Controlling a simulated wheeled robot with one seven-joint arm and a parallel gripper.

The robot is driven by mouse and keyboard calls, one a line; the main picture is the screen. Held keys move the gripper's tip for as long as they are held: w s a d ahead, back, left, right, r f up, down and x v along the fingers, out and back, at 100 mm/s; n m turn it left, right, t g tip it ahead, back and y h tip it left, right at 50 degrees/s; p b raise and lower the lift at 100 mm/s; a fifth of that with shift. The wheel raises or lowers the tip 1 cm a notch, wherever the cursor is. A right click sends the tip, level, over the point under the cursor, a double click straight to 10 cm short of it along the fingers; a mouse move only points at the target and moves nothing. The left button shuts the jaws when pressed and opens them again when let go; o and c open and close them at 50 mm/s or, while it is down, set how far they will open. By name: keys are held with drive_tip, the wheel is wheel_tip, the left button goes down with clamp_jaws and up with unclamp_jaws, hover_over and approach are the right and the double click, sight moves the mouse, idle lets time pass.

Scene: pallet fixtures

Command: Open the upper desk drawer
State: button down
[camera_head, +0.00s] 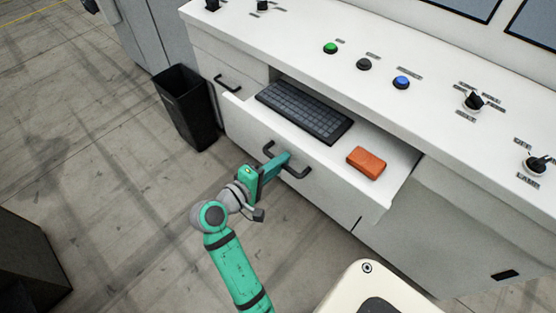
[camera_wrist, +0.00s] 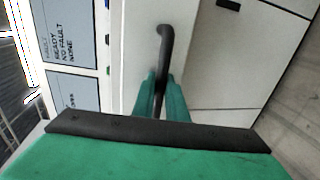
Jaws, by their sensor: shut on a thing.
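The upper desk drawer (camera_head: 328,161) is white and stands pulled out from the desk, its inside visible from above. A black keyboard (camera_head: 303,110) and an orange block (camera_head: 366,162) lie in it. Its dark bar handle (camera_head: 298,174) is on the drawer front. My gripper (camera_head: 284,160) is at this handle and shut on it. In the wrist view, the green fingers (camera_wrist: 161,98) are on both sides of the dark handle (camera_wrist: 164,42). Part of the handle is hidden by the fingers.
The white desk top (camera_head: 300,52) carries buttons and knobs. A black bin (camera_head: 187,106) stands on the floor left of the drawer. Another handle (camera_head: 228,83) is on the desk front at left. A dark box (camera_head: 28,262) is at lower left. Open concrete floor lies between.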

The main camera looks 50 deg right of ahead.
drive_tip(key=shift+s, duration=0.1)
drive_tip(key=c, duration=1.8)
unclamp_jaws()
drive_tip(key=shift+o, duration=0.2)
drive_tip(key=v, duration=1)
drive_tip(key=shift+a, duration=0.35)
